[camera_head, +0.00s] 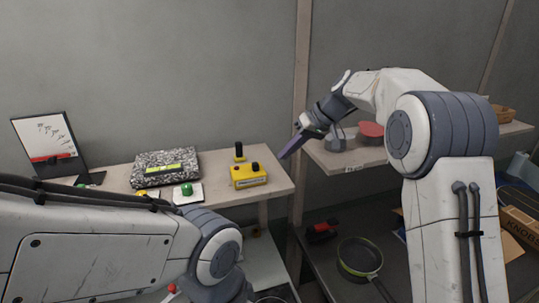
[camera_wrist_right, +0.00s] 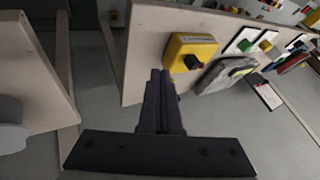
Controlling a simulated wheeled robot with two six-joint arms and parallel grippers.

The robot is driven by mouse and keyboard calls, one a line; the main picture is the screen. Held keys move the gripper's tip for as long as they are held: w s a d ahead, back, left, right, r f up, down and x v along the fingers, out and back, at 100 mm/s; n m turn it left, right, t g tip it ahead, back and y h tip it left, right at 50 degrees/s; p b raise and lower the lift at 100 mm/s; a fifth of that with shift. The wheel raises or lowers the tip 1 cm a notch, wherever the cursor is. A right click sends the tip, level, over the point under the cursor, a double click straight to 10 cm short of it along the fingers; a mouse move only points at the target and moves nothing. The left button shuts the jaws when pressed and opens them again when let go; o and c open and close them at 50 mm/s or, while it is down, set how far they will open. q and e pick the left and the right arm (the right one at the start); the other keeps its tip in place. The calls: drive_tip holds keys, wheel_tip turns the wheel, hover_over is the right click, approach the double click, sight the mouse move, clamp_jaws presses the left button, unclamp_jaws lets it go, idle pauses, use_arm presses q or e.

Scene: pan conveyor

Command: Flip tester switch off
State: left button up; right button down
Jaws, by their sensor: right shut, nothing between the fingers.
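A yellow box (camera_head: 249,178) with a black switch-like knob (camera_head: 255,167) on top sits near the right end of the wooden shelf. Which way the knob is set cannot be told. The box also shows in the right wrist view (camera_wrist_right: 188,46), with its black knob (camera_wrist_right: 193,62) facing the camera. My right gripper (camera_head: 283,157) is shut and empty, pointing down-left beyond the shelf's right end, to the right of the box and apart from it. Its closed fingers also show in the right wrist view (camera_wrist_right: 160,76). My left arm crosses the lower left; its gripper is not visible.
A second shelf (camera_head: 346,159) is at right; a pan (camera_head: 359,259) lies below.

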sight(254, 164)
drive_tip(key=shift+x, duration=0.95)
drive_tip(key=a+p, duration=0.1)
drive_tip(key=s+a+p, duration=0.1)
drive_tip(key=a, duration=0.1)
drive_tip(key=shift+a+r, duration=0.1)
drive_tip(key=shift+a, duration=0.05)
drive_tip(key=shift+s+a, duration=0.1)
drive_tip(key=shift+a, duration=0.2)
drive_tip(key=a, duration=0.1)
drive_tip(key=s+a+b, duration=0.1)
drive_tip(key=a, duration=0.1)
drive_tip(key=shift+f, duration=0.25)
drive_tip(key=shift+d+r, duration=0.1)
